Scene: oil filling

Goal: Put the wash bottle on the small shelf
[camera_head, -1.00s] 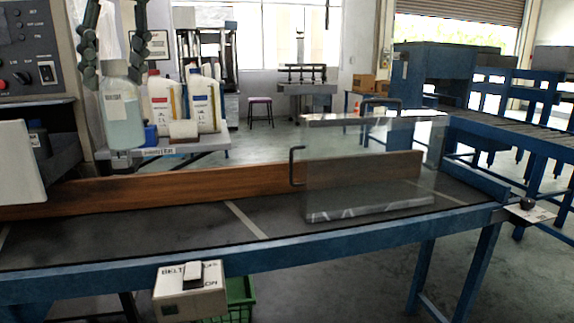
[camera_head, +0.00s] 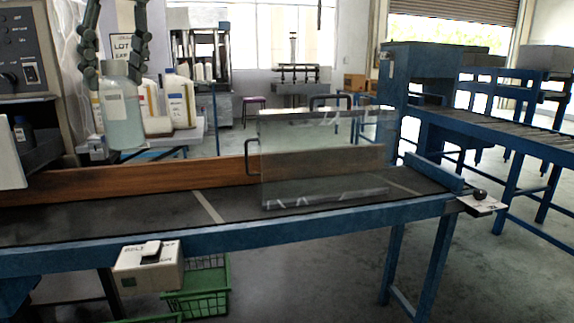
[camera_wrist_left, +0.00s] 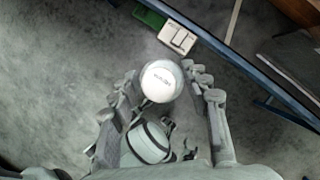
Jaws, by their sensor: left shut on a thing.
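The wash bottle (camera_head: 122,112) is a translucent pale bottle with a white cap, upright at the left of the head view. My left gripper (camera_head: 115,68) is shut on it from above, with a dark finger on either side of its top. In the left wrist view the round white top (camera_wrist_left: 163,82) shows between the fingers of my left gripper (camera_wrist_left: 166,98). The small shelf (camera_head: 192,140) is behind the bottle and bears white bottles (camera_head: 179,98). The held bottle hides part of the shelf. My right gripper is not in view.
A conveyor (camera_head: 150,212) with a wooden rail (camera_head: 140,180) and a clear guard panel (camera_head: 320,160) runs across the front. A control box (camera_head: 148,272) and a green basket (camera_head: 205,285) are below. A control cabinet (camera_head: 20,60) stands at far left.

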